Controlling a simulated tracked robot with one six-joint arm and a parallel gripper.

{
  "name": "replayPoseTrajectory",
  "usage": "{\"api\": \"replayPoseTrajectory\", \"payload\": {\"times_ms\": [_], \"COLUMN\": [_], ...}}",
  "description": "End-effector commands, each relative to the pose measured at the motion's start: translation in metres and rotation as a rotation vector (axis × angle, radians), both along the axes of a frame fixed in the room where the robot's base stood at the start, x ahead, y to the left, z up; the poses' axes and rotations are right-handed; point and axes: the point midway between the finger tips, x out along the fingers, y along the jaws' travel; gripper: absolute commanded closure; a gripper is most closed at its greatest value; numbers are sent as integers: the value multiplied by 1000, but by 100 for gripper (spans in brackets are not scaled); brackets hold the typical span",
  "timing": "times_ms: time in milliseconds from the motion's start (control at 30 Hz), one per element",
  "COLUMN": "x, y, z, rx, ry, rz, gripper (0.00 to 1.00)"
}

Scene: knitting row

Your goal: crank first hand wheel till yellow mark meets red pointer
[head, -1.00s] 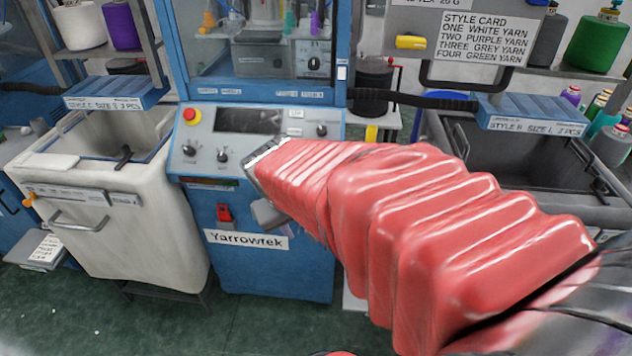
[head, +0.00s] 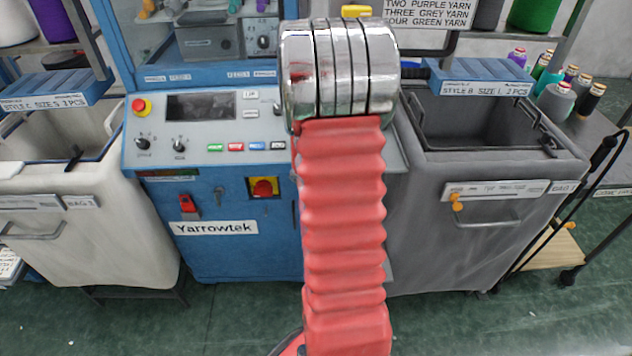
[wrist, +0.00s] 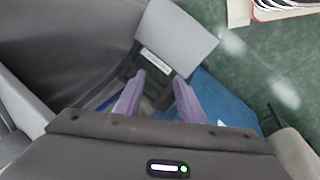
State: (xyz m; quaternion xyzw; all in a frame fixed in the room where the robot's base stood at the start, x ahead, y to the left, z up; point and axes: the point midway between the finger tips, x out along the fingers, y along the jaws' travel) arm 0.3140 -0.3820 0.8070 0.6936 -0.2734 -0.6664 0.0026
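I cannot make out a hand wheel, a yellow mark or a red pointer in either view. The blue knitting machine (head: 240,262) labelled Yarrowtek stands left of centre in the head view, with my red arm covering its right side. My gripper is hidden in the head view, behind or beyond the chrome end of my arm. In the wrist view my gripper (wrist: 158,80) shows two purplish fingers, spread apart with nothing held between them. Beyond the fingers are a dark block with a white label (wrist: 155,60) and a blue surface (wrist: 220,98).
A pale bin (head: 110,235) stands left of the machine and a grey bin (head: 440,250) right of it. The machine's panel carries a red stop button (head: 141,106), dark knobs and a red-yellow rotary switch (head: 263,187). Green floor (head: 230,325) is clear in front.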

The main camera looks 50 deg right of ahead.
Motion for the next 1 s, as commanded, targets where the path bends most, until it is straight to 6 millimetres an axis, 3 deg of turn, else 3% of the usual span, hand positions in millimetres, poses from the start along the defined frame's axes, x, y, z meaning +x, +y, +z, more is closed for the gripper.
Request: {"api": "replayPoseTrajectory", "payload": {"times_ms": [33, 200, 500, 800, 1000], "x": [2, 25, 82, 125, 136], "y": [-6, -20, -41, -70, -92], "z": [-16, -58, -114, -147, -157], "rx": [20, 71, 58, -160, -405], "ry": [-6, -72, -261, -447, -521], "rz": [29, 197, 565, 906, 1077], "gripper": [64, 64, 64, 64, 64]}}
